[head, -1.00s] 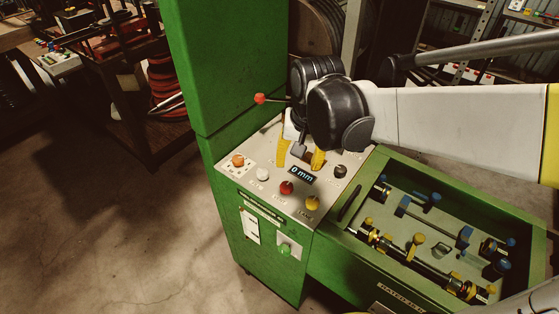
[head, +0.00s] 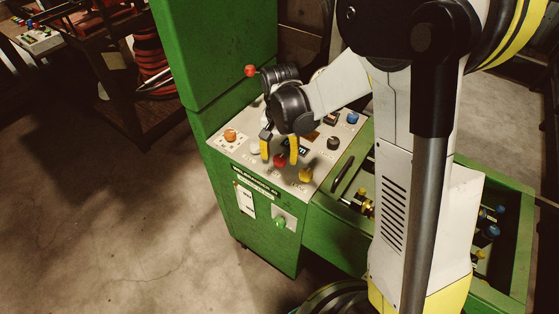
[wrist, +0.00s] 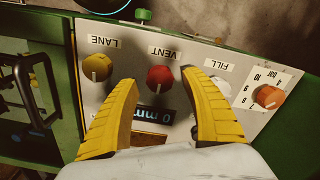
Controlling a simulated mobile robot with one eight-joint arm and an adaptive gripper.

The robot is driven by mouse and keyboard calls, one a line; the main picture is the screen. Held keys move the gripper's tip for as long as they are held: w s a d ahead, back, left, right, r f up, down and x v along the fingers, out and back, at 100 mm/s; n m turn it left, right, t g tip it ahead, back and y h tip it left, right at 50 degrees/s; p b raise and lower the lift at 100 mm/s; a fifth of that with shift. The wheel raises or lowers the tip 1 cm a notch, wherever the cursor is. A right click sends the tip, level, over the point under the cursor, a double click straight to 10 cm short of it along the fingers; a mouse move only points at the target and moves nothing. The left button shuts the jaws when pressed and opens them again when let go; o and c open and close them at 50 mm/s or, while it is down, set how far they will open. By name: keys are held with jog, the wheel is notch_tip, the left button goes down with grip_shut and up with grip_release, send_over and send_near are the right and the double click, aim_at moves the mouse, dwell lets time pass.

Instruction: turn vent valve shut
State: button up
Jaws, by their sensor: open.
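The vent valve is a red round knob (wrist: 160,78) below the VENT label in the wrist view. In the head view the red knob (head: 280,161) sits on the sloped panel of the green machine. My gripper (wrist: 159,86) is open, with its yellow fingers on either side of the red knob in the wrist view. A gap shows between each fingertip and the knob. In the head view my gripper (head: 279,157) hangs low over the panel. I cannot tell whether the fingertips reach down to the knob's height. The knob's pointer direction is unclear.
The yellow LANE knob (wrist: 97,67) and the white FILL knob (wrist: 221,84) flank the red knob; a finger stands close to FILL. An orange dial (wrist: 270,96) is beyond. A display (wrist: 152,114) reads 0 mm. A red-tipped lever (head: 250,71) stands behind my gripper. My arm hides much of the tray.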

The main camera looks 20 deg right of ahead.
jog(key=shift+f, duration=0.75)
grip_shut()
